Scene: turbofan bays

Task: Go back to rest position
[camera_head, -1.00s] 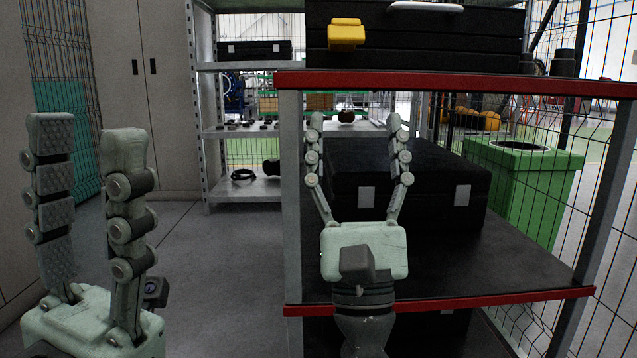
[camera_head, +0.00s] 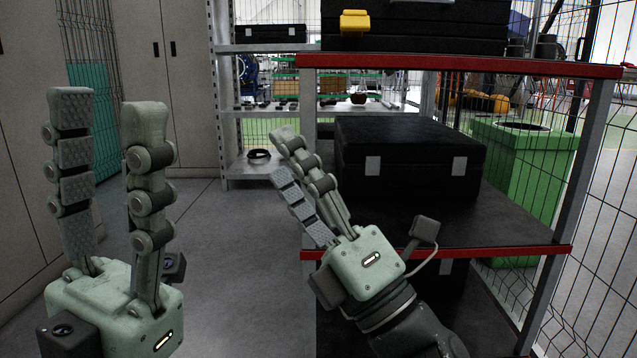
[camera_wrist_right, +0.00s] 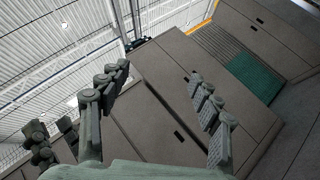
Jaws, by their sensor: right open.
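My left gripper (camera_head: 108,105) stands upright at the left of the head view, its two pale green fingers apart with nothing between them. My right gripper (camera_head: 284,158) is in the lower middle, tilted to the upper left, in front of the shelf's left post. It holds nothing. In the right wrist view its two fingers (camera_wrist_right: 160,85) are spread wide with empty space between them, facing grey cabinets. More jointed finger parts show at that view's left edge, probably those of my left gripper.
A red-edged shelf rack (camera_head: 450,62) stands close at the right, with a black case (camera_head: 405,165) on its middle shelf. A green bin (camera_head: 520,170) is behind it. Grey cabinets (camera_head: 120,60) stand at the back left. The floor (camera_head: 225,270) between my grippers is clear.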

